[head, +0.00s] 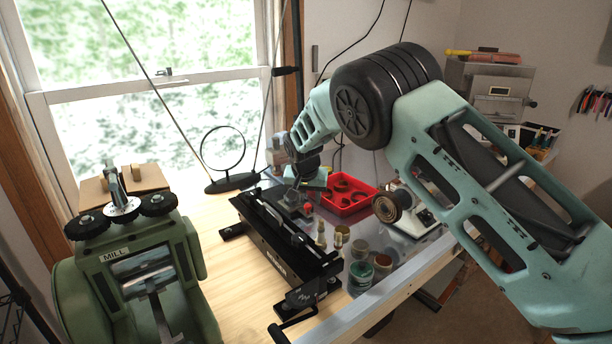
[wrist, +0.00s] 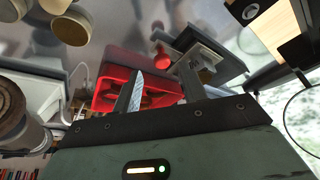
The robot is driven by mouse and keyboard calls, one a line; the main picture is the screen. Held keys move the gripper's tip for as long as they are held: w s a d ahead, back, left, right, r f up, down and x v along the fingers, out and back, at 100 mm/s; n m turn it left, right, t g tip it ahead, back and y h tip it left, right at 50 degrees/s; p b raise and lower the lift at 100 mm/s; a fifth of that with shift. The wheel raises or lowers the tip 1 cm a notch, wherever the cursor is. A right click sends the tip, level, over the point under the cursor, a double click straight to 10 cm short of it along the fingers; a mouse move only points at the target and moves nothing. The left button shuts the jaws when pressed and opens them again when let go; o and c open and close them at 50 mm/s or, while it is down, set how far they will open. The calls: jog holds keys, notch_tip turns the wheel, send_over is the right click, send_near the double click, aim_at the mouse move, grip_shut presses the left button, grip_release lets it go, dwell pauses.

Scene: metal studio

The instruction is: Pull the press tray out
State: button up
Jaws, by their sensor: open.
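My gripper (head: 312,184) reaches down over the back of the bench. In the wrist view its two fingers (wrist: 163,80) are spread with nothing held between them. A small red knob (head: 308,208) stands beside a dark block (head: 292,199) at the black bench machine; in the wrist view the knob (wrist: 160,62) shows beyond the fingers, with the dark block (wrist: 205,66) to its right. A red tray (head: 335,205) with round parts lies right of the gripper, and in the wrist view (wrist: 104,100) behind the left finger. I cannot tell for sure which piece is the press tray.
The long black machine (head: 275,240) with a front handle crosses the bench. Small jars (head: 360,275) and brass pieces stand at its right. A green mill (head: 135,270) fills the left. A round hoop on a stand (head: 230,182) is near the window. Bare wood lies left of the machine.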

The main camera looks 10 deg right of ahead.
jog(key=b+v, duration=0.2)
jog(key=v, duration=1.2)
jog(key=shift+b, duration=0.3)
jog(key=shift+s, duration=0.1)
jog(key=s+a+n+y, duration=0.1)
jog(key=s, duration=0.4)
jog(key=s+a+n+g, duration=0.1)
jog(key=s+a, duration=0.1)
jog(key=s, duration=0.4)
jog(key=s+a+f+n+g+y, duration=0.1)
jog(key=s+a+n, duration=0.1)
jog(key=s, duration=0.3)
jog(key=shift+s+y, duration=0.25)
jog(key=shift+y, duration=0.05)
jog(key=s+d+f+n+g, duration=0.1)
jog(key=s+n, duration=0.3)
jog(key=s, duration=1)
jog(key=s+d+f+n+g, duration=0.1)
jog(key=s+f+n, duration=0.2)
jog(key=s, duration=1.2)
jog(key=shift+d+n, duration=0.2)
jog(key=shift+n, duration=0.4)
